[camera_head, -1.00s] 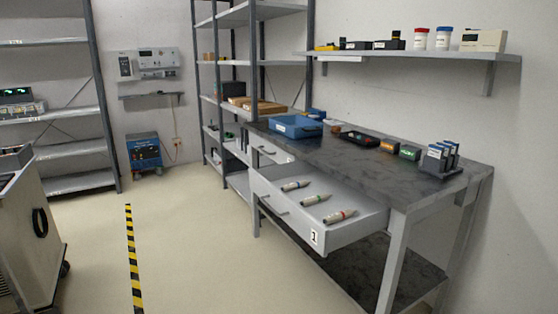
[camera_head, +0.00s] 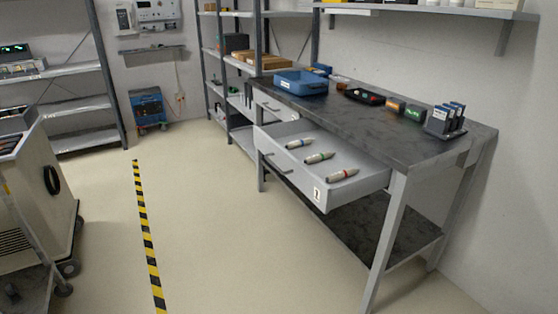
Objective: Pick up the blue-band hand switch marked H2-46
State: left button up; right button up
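Three pen-shaped hand switches lie apart in the open drawer (camera_head: 362,187) under the dark-topped bench. The far one has a blue band (camera_head: 298,143). The middle one has a green band (camera_head: 319,157). The near one has a red band (camera_head: 342,175). The marking H2-46 is too small to read on any of them. Neither of my grippers is in view.
The bench (camera_head: 370,125) carries a blue tray (camera_head: 300,87), a dark tray (camera_head: 363,97), small boxes and a rack of blue-topped items (camera_head: 446,120). A cart (camera_head: 35,200) stands at left. The floor (camera_head: 230,235) between is clear, with a striped tape line (camera_head: 147,225).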

aim_at(291, 145)
jog(key=z, duration=0.45)
jog(key=i, duration=1.6)
jog(key=u, duration=0.45)
